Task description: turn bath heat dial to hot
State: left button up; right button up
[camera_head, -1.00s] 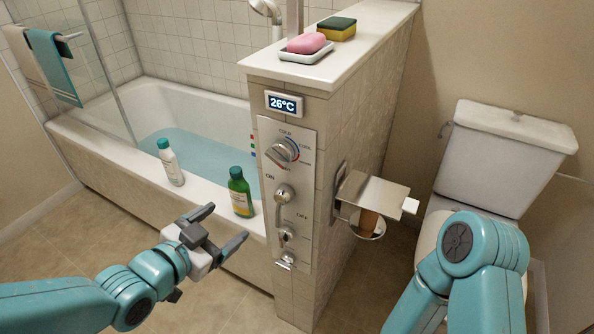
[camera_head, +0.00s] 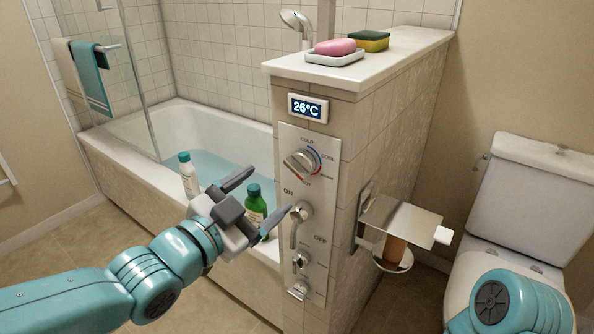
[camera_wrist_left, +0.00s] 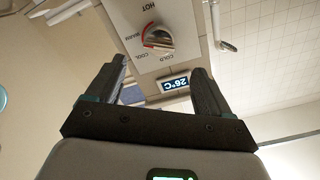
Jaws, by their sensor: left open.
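The bath heat dial (camera_head: 300,162) is a round silver knob on the metal control panel (camera_head: 318,215) of the tiled half wall. Labels from cold to hot and a blue-to-red arc surround it. I cannot tell exactly where its pointer sits. It also shows upside down in the left wrist view (camera_wrist_left: 158,38), beyond the fingertips. The display (camera_head: 307,108) above it reads 26°C. My left gripper (camera_head: 265,192) is open and empty, lower left of the dial and apart from it; its fingers also show in the wrist view (camera_wrist_left: 161,68). My right gripper is out of view.
Below the dial is an ON/OFF lever (camera_head: 298,222). A green bottle (camera_head: 256,205) and a white bottle (camera_head: 188,174) stand on the tub rim, close to my left gripper. A metal paper holder (camera_head: 400,218) juts from the wall's right side. Soap (camera_head: 335,47) lies on top.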

aim_at(292, 171)
pick_arm(q)
jog(key=x, duration=1)
jog(key=c, duration=1)
